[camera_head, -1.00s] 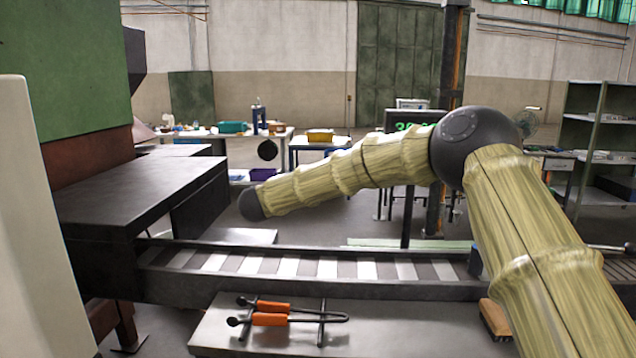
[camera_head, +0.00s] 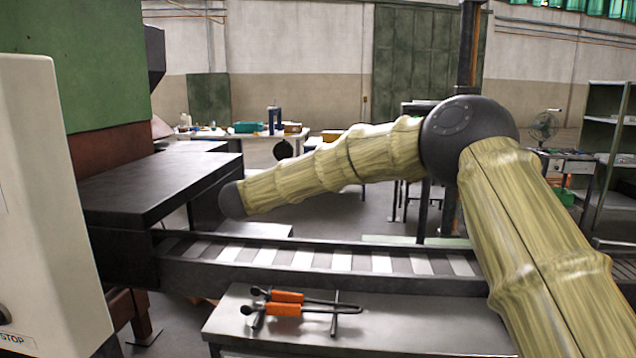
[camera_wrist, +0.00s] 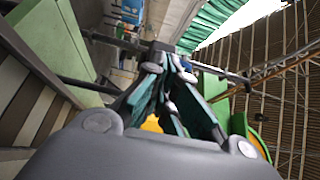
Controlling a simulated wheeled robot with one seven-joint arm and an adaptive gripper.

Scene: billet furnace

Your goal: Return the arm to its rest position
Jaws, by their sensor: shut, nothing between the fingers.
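My arm (camera_head: 375,155) crosses the right half of the head view. Its upper link rises from the lower right to a dark elbow joint, and the forearm slopes down to the left. The forearm ends at a dark rounded wrist (camera_head: 232,200) in front of the furnace-side table. My gripper is not visible in the head view. In the wrist view my gripper (camera_wrist: 165,55) has its fingers together, with nothing held between them. Behind it the wrist view shows the hall tilted, with roof beams and a green curtain.
A roller conveyor (camera_head: 225,270) runs below the forearm. Orange-handled tongs (camera_head: 287,303) lie on a rack on the grey bench (camera_head: 390,335) in front. The green furnace (camera_head: 95,65) and a pale cabinet (camera_head: 50,220) stand at left. Shelves (camera_head: 610,140) stand at right.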

